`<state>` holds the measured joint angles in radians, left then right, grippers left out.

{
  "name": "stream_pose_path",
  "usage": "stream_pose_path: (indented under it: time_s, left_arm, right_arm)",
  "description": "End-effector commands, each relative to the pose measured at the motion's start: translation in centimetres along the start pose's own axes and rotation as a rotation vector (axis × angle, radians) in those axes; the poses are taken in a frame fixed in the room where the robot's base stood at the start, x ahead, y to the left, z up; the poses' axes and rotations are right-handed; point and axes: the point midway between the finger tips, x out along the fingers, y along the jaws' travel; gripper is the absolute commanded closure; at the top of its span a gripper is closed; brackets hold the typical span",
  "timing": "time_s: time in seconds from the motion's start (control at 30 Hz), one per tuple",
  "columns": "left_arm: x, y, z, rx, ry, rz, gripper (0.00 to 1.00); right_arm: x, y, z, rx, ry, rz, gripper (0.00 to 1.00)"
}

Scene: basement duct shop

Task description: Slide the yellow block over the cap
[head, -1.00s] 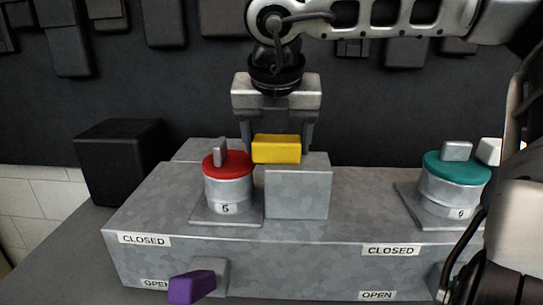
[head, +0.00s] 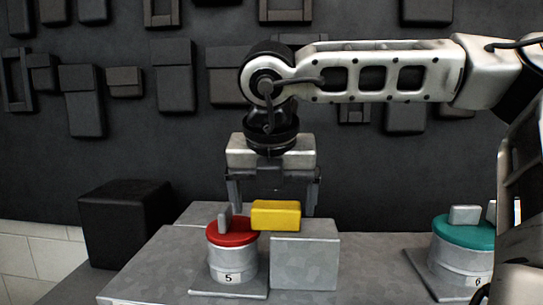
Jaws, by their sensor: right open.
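The yellow block (head: 275,215) rests at the upper left of a grey block (head: 305,262) and its left end reaches over the edge of the red cap (head: 232,234). The red cap has an upright grey fin and tops a grey cylinder (head: 232,267) labelled 5. My right gripper (head: 273,208) points down behind the yellow block, one finger past each end, and is open. A teal cap (head: 464,232) sits on another cylinder at the right. Whether the yellow block touches the red cap is unclear. My left gripper is out of view.
A black cube (head: 125,225) stands at the left. Dark blocks hang on the back wall (head: 200,150). The space between the grey block and the teal cap is clear.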

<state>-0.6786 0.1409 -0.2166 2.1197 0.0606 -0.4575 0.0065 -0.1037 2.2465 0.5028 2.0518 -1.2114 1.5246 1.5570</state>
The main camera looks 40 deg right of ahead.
Motion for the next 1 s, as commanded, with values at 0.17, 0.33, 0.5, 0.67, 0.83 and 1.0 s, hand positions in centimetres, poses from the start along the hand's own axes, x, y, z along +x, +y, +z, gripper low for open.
stream_pose_path:
  time_s: [0.17,0.33,0.5,0.67,0.83,1.0]
  left_arm:
    - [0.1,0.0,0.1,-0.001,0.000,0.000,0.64]
    - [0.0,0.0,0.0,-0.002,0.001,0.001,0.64]
    - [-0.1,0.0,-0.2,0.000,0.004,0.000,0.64]
    - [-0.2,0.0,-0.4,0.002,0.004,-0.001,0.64]
    - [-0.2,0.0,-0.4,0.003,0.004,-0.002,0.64]
    - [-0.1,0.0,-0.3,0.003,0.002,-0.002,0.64]
  right_arm:
    - [-3.9,0.1,0.1,0.002,-0.008,0.005,0.10]
    - [-8.2,0.1,0.1,0.004,-0.008,0.004,0.10]
    - [-11.8,0.1,0.0,0.002,-0.005,0.004,0.10]
    - [-13.9,0.0,0.0,0.002,-0.003,0.004,0.10]
    - [-14.8,0.1,0.0,0.001,-0.001,0.005,0.10]
    - [-14.8,0.1,-0.1,0.000,0.000,0.005,0.10]
